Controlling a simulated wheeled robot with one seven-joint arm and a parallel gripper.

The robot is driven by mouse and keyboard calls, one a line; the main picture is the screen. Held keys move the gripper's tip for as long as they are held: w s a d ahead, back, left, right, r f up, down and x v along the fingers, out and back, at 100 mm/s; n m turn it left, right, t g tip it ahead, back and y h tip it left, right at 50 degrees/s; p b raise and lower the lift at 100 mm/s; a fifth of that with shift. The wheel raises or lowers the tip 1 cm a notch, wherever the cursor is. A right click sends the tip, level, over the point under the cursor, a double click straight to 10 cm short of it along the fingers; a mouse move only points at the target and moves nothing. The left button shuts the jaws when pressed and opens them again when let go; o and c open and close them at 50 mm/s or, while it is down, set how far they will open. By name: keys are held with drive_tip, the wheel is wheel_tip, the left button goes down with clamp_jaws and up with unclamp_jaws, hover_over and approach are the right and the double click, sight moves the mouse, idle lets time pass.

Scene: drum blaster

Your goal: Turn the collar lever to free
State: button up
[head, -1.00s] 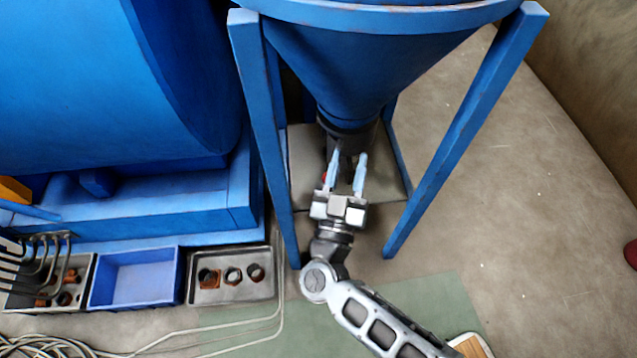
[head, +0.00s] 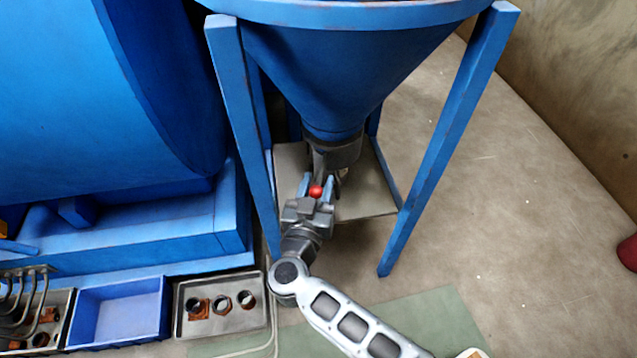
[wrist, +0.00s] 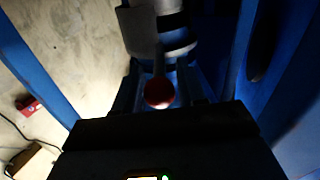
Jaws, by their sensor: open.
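The collar lever ends in a red ball knob (head: 316,191), below the dark collar (head: 333,150) at the bottom of the blue hopper cone (head: 335,90). My gripper (head: 318,184) is open, with one finger on each side of the knob in the head view. In the wrist view the knob (wrist: 159,93) sits in front of the gripper (wrist: 165,90), between its dark fingers. The lever's grey bar (wrist: 159,62) runs from the knob toward the collar. I cannot tell whether a finger touches the knob.
Blue hopper legs (head: 245,130) and (head: 450,140) stand on both sides of my arm. A metal tray (head: 220,305) with several rusty rings and an empty blue bin (head: 118,310) lie at the left. Open floor (head: 530,240) is at the right.

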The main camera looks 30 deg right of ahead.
drive_tip(key=shift+w+d, duration=0.45)
drive_tip(key=shift+w, duration=0.05)
clamp_jaws()
